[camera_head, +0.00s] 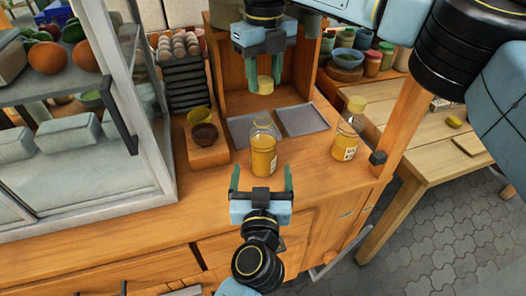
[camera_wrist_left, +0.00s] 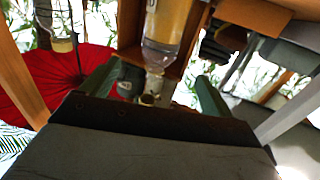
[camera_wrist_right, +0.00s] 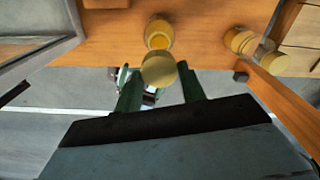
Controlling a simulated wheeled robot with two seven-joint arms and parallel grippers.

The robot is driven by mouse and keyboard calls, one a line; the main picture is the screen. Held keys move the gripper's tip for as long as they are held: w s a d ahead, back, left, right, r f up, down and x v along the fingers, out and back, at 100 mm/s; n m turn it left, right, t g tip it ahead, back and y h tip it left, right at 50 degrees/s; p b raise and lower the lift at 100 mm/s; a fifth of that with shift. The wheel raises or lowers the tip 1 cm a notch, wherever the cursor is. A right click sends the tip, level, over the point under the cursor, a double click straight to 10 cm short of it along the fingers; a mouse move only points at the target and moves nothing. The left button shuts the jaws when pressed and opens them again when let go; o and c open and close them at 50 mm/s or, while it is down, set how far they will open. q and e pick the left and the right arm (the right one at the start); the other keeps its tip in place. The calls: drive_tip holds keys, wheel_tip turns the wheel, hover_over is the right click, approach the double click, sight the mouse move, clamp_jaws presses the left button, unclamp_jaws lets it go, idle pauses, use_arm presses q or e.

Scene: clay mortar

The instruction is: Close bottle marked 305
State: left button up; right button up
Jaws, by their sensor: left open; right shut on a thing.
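An open glass bottle (camera_head: 263,157) of yellow contents stands upright on the wooden counter, with no lid on its mouth. It also shows in the left wrist view (camera_wrist_left: 168,30) and the right wrist view (camera_wrist_right: 159,33). My right gripper (camera_head: 265,72) is shut on a yellow lid (camera_head: 265,85), held above and behind the bottle; the lid also shows in the right wrist view (camera_wrist_right: 158,69). My left gripper (camera_head: 262,178) is open and empty, just in front of the bottle. A second bottle (camera_head: 345,138), with a yellow lid on, stands to the right. Its label is too small to read.
Two grey trays (camera_head: 302,119) lie behind the bottles. A wooden post (camera_head: 403,125) rises at the counter's right corner. Counter between the two bottles is clear.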

sight(263, 138)
idle(0.3)
use_arm(q)
drive_tip(key=w, duration=1.2)
drive_tip(key=shift+d, duration=0.15)
drive_tip(key=c, duration=1.5)
drive_tip(key=shift+o, duration=0.2)
use_arm(e)
drive_tip(key=shift+f, duration=2.5)
drive_tip(key=shift+f, duration=0.9)
drive_tip(key=shift+f, duration=0.55)
